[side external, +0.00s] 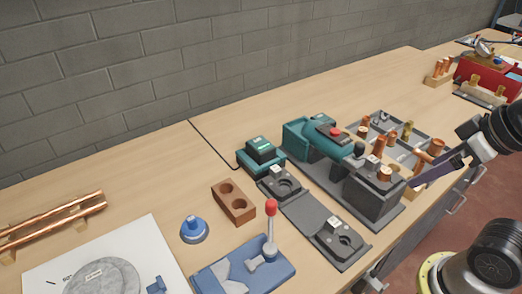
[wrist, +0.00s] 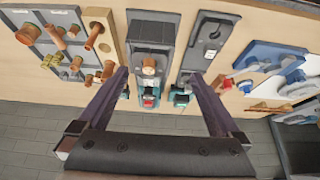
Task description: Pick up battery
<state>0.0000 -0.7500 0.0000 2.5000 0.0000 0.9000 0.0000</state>
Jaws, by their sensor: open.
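The likely battery is a dark teal and black block (side external: 262,148) seated on a teal charger-like base (side external: 262,166), near the wall side of the bench in the side view. In the wrist view a small teal part of this unit (wrist: 181,98) shows near the right finger, partly hidden. My gripper (side external: 418,176) is open and empty at the right of the side view, beside the teal press tool (side external: 318,138) and well away from the block. In the wrist view my gripper (wrist: 158,78) has its two purple fingers spread wide, with the press tool's grey base between them.
A grey tray with copper fittings (side external: 403,140) stands behind the press tool. Grey fixture plates (side external: 310,212), a brown two-hole block (side external: 233,200) and a blue tool with a red-knobbed lever (side external: 245,268) lie nearer. Bare bench is open along the wall.

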